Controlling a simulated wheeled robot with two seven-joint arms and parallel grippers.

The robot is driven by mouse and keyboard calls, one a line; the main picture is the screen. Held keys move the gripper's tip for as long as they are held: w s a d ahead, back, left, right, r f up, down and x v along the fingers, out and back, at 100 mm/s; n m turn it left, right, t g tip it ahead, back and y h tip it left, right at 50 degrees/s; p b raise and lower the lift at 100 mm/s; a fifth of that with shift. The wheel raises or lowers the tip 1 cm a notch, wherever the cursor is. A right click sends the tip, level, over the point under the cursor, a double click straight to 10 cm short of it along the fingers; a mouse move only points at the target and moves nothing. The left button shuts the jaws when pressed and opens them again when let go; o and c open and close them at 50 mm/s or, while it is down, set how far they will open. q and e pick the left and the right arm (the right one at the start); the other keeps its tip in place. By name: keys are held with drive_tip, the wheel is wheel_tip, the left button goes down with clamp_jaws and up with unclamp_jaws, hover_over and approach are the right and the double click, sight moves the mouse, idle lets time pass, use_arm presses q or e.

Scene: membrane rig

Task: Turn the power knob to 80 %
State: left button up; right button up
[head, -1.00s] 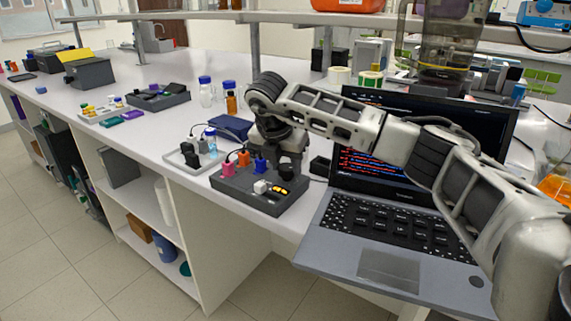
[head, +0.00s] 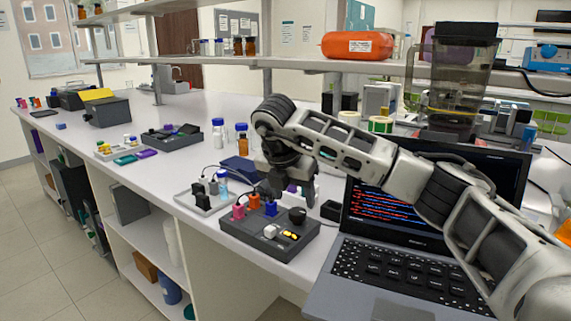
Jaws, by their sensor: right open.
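A dark grey control box (head: 270,247) sits near the front edge of the bench, left of the laptop. A round black knob (head: 297,215) stands on its right rear part; I take it for the power knob. Its pointer and setting are too small to read. My right gripper (head: 292,194) points down just behind and above the knob, with its fingers apart and nothing seen between them. It looks clear of the knob, though the exact gap is hard to tell. My left gripper is out of view.
Pink, orange and blue plugs (head: 270,208), a white switch (head: 270,231) and yellow lights crowd the box top. A laptop (head: 400,275) stands close on the right under my right arm.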

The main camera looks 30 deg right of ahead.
use_arm(q)
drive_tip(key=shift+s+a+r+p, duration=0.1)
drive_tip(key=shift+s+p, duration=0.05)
drive_tip(key=shift+p, duration=0.45)
use_arm(e)
drive_tip(key=v, duration=1.1)
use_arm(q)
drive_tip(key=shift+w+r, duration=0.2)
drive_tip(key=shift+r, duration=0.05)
use_arm(e)
drive_tip(key=shift+r, duration=0.15)
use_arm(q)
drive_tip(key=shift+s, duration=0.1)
use_arm(e)
drive_tip(key=shift+s, duration=0.1)
